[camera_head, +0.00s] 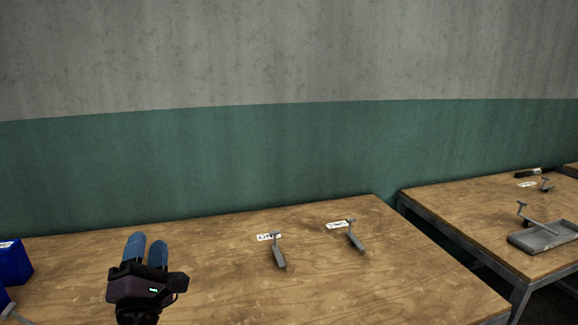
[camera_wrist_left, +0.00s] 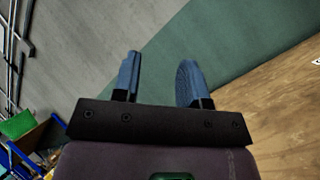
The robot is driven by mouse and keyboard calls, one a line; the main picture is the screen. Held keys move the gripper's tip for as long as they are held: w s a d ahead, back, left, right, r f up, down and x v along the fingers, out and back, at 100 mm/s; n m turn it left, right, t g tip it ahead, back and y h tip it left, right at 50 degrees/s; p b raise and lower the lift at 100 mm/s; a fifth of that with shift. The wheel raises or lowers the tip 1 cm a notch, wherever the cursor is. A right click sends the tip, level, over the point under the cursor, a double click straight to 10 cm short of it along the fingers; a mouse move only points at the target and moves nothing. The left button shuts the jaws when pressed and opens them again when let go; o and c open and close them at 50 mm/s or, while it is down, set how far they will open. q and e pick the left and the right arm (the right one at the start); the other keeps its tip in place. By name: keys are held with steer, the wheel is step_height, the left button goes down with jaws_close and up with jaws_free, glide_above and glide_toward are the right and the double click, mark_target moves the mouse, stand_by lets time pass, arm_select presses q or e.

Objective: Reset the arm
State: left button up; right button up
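My left gripper (camera_head: 147,245) is raised at the lower left in the head view, in front of the wooden table (camera_head: 210,290). Its two blue fingers point up and stand apart with nothing between them. The left wrist view also shows the left gripper (camera_wrist_left: 158,80) open and empty, with wall behind the fingers. My right gripper does not show in either view.
Two grey tools (camera_head: 279,251) (camera_head: 356,236) with white labels lie on the near table. A blue bin (camera_head: 14,262) stands at the left. A second table (camera_head: 480,205) at the right holds a grey tray (camera_head: 545,238). The wall is behind.

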arm_select(q)
steer(key=s+d+f+m+g+h, duration=0.45)
steer(key=f+m+h, duration=0.2)
steer(key=m, duration=0.45)
steer(key=s+d+f+m+g+h, duration=0.3)
steer(key=s+f+m+g+h, duration=0.3)
steer(key=m, duration=0.6)
steer(key=s+a+f+m+g+y, duration=0.2)
steer(key=s+a+f+g+y, duration=0.25)
steer(key=s+f, duration=0.4)
steer(key=s+a+f+m+g+y, duration=0.2)
steer(key=s+a+f+g+y, duration=0.3)
steer(key=s, duration=0.6)
steer(key=w+f+t+h, duration=0.1)
steer(key=w+f+t, duration=0.6)
steer(key=f, duration=0.4)
steer(key=shift+w+a+f+t, duration=0.25)
steer(key=shift+a+f+t, duration=0.05)
steer(key=shift+a, duration=0.05)
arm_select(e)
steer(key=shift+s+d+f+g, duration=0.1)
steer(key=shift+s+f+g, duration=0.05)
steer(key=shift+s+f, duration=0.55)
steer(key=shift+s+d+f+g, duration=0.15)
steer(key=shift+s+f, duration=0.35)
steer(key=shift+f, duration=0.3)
